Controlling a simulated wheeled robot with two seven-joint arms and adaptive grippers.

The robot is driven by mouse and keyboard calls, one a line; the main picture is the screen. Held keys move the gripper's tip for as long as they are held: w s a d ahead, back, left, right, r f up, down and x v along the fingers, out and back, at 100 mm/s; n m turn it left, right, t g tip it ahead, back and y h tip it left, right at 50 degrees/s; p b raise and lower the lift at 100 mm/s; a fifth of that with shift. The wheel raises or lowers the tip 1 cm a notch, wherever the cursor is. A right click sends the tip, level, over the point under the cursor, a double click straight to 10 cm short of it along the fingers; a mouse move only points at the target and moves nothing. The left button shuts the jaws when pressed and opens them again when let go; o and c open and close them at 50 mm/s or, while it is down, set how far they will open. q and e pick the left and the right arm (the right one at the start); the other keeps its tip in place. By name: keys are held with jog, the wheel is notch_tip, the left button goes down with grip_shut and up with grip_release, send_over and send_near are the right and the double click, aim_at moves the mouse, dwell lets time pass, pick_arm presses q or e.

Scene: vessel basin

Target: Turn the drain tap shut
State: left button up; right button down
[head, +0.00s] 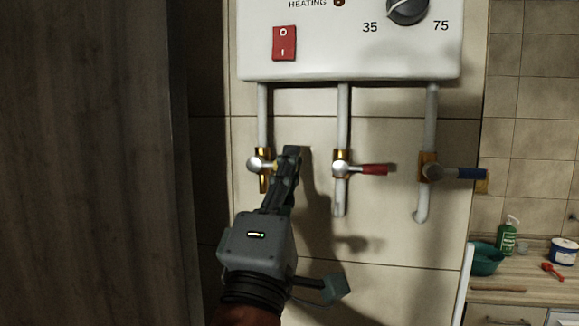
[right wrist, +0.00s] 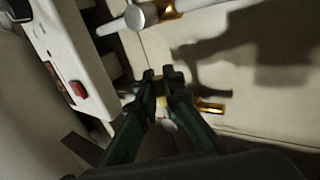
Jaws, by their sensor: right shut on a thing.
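The leftmost tap has a silver knob (head: 257,164) on a brass body below the water heater, with a short brass outlet under it. A little yellow of its handle shows right of the knob, pointing sideways to my right gripper (head: 290,155). My right gripper is shut on this handle, and its fingers hide most of it. In the right wrist view the fingertips (right wrist: 161,82) close around a small yellowish part, with the brass outlet (right wrist: 210,107) just beyond. My left gripper is not in view.
A middle tap with a red handle (head: 376,169) and a right tap with a blue handle (head: 467,174) are close to the right. The white heater (head: 350,50) hangs above, with a red switch (head: 284,43). A dark panel (head: 90,160) stands at left; a counter (head: 515,286) is at lower right.

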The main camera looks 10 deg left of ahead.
jog(key=shift+f, duration=0.15)
jog(key=c, duration=2.1)
grip_release()
jog(key=shift+s, duration=0.1)
jog(key=v, duration=1.1)
jog(key=shift+s+f, duration=0.2)
jog(key=shift+s, duration=0.15)
